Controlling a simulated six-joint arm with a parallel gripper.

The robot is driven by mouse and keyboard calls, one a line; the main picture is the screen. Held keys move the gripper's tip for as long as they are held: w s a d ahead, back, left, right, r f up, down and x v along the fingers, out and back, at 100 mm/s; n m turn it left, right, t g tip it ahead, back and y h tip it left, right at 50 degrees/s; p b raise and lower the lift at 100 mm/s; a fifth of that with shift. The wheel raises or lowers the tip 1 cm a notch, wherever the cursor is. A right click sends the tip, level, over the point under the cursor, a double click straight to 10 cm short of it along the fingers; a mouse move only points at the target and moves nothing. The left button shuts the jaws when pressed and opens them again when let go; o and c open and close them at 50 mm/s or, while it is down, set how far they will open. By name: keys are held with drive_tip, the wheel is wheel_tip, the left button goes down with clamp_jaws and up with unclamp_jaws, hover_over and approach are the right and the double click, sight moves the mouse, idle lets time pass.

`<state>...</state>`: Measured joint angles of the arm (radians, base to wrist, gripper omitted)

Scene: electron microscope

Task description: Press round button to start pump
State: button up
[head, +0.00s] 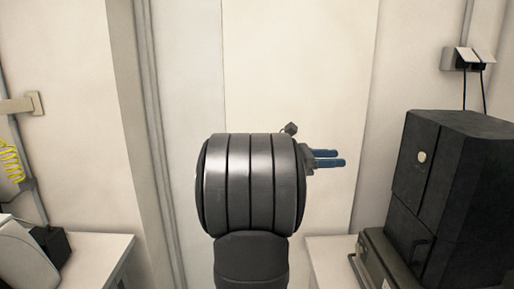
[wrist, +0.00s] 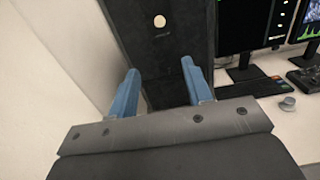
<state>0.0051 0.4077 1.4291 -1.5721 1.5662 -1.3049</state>
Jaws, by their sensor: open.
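A pale round button (head: 422,157) sits on the front of a tall black box (head: 408,193) at the right in the head view. In the wrist view the round button (wrist: 160,21) shows near the top, on the dark face of the box (wrist: 184,50), with small unreadable marks below it. My gripper (head: 345,158) points right toward the box in the head view, with a clear gap between them. In the wrist view its two blue fingers (wrist: 160,80) are apart with nothing between them, and the button is beyond and between them.
A black case with a handle (head: 385,260) stands on the right white bench (head: 325,250) beside the box. A wall socket with cables (head: 467,60) is above. Monitors (wrist: 243,25), a keyboard (wrist: 243,88) and a grey knob (wrist: 287,103) are at right in the wrist view.

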clamp_jaws()
idle(1.3)
